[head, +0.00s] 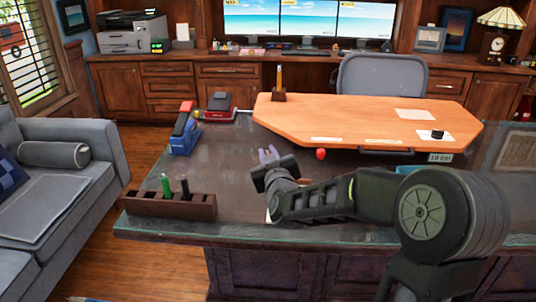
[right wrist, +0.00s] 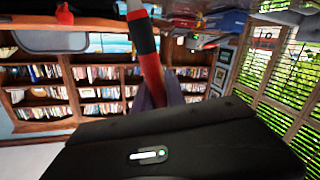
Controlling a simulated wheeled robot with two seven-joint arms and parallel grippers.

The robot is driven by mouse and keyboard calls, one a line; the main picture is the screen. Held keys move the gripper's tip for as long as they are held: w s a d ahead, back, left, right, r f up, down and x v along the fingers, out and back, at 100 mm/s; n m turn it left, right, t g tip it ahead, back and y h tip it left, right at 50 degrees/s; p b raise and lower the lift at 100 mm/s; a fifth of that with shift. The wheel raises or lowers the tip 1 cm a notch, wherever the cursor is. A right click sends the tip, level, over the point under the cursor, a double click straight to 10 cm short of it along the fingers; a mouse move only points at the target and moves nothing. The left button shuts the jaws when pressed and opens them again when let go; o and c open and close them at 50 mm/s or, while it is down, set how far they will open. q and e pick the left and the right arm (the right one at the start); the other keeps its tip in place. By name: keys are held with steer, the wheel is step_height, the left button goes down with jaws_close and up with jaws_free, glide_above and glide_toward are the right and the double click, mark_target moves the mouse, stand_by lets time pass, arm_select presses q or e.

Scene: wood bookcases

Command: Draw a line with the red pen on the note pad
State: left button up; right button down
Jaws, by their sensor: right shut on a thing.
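My right gripper (head: 268,154) is raised over the dark glass-topped desk (head: 240,140), its fingers pointing away from me. In the right wrist view its fingers (right wrist: 166,88) are shut on the red pen (right wrist: 146,55), which has a black band and a grey end at the top of the picture. The pen is hard to make out in the head view. A small pale patch shows beside my right forearm, mostly hidden; I cannot tell if it is the note pad. My left gripper is out of view.
A brown pen holder (head: 150,206) with a green pen (head: 166,187) and a black pen (head: 185,189) stands front left. A blue stapler-like object (head: 184,135) and a red one (head: 217,108) lie behind. An orange board (head: 350,118) covers the far side; a red ball-like thing (head: 320,154) is near its edge.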

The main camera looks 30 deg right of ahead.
steer(key=shift+f+b, duration=1.9)
steer(key=shift+f, duration=0.95)
steer(key=shift+f+b, duration=0.55)
steer(key=shift+f, duration=0.05)
steer(key=shift+s+d, duration=0.1)
steer(key=shift+d, duration=0.05)
steer(key=shift+s+d+b, duration=0.35)
steer(key=shift+d, duration=0.05)
steer(key=shift+s+d+b, duration=0.45)
steer(key=shift+d, duration=0.1)
steer(key=shift+s+d+f, duration=0.1)
steer(key=shift+d, duration=0.1)
